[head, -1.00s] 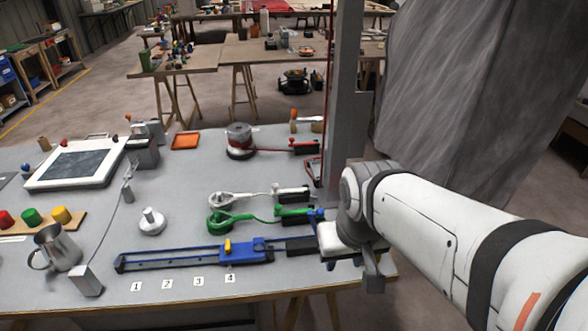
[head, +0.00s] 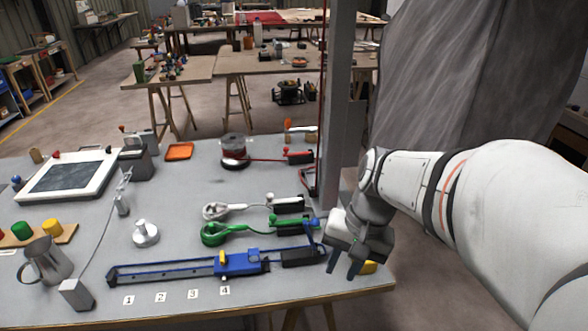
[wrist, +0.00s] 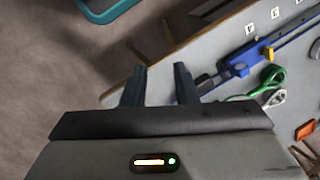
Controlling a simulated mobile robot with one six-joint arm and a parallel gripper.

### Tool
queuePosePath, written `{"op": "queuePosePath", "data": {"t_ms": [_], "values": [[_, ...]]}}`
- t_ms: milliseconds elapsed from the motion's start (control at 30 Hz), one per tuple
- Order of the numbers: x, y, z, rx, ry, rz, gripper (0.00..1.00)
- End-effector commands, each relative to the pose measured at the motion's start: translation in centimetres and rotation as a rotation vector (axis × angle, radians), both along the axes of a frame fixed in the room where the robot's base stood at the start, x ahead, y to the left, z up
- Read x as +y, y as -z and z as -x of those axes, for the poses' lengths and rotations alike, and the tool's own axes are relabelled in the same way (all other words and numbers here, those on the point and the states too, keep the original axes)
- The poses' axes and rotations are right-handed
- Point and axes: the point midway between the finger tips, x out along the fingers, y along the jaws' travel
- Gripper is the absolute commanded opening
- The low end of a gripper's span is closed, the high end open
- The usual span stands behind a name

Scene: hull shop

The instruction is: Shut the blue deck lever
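The blue deck lever (head: 312,235) stands raised from a dark block (head: 303,257) at the right end of the blue track (head: 165,268) in the head view. Its tip is close to my gripper's left side there. My gripper (head: 342,271) points down just right of the dark block, near the table's right edge. In the wrist view my gripper (wrist: 159,86) has its two fingers apart with nothing between them. The blue slider (wrist: 238,63) on the track shows to their right. The lever cannot be made out clearly in that view.
Behind are a green lever (head: 292,223), a white lever (head: 285,204) and a red lever (head: 297,157). A grey post (head: 343,130) rises behind my gripper. A yellow object (head: 369,267) is beside my fingers. Number tags (head: 193,294) lie in front of the track.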

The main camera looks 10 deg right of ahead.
Motion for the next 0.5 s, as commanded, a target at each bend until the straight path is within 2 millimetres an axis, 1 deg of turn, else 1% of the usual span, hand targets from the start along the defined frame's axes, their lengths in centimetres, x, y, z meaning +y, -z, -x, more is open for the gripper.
{"op": "queuePosePath", "data": {"t_ms": [33,100,167,267,300,367,400,500], "values": [[-0.7,0.7,-1.0,0.073,0.126,-0.081,0.22],[-1.4,1.1,-2.2,0.162,0.287,-0.201,0.16],[-2.3,1.2,-3.5,0.232,0.42,-0.308,0.11],[-4.3,1.4,-5.9,0.339,0.627,-0.497,0.03],[-5.3,1.4,-6.8,0.376,0.704,-0.575,0.0],[-7.1,1.4,-8.2,0.427,0.81,-0.692,0.0],[-8.4,1.4,-8.9,0.455,0.87,-0.765,0.0],[-11.4,1.4,-10.4,0.506,0.987,-0.926,0.0]]}}
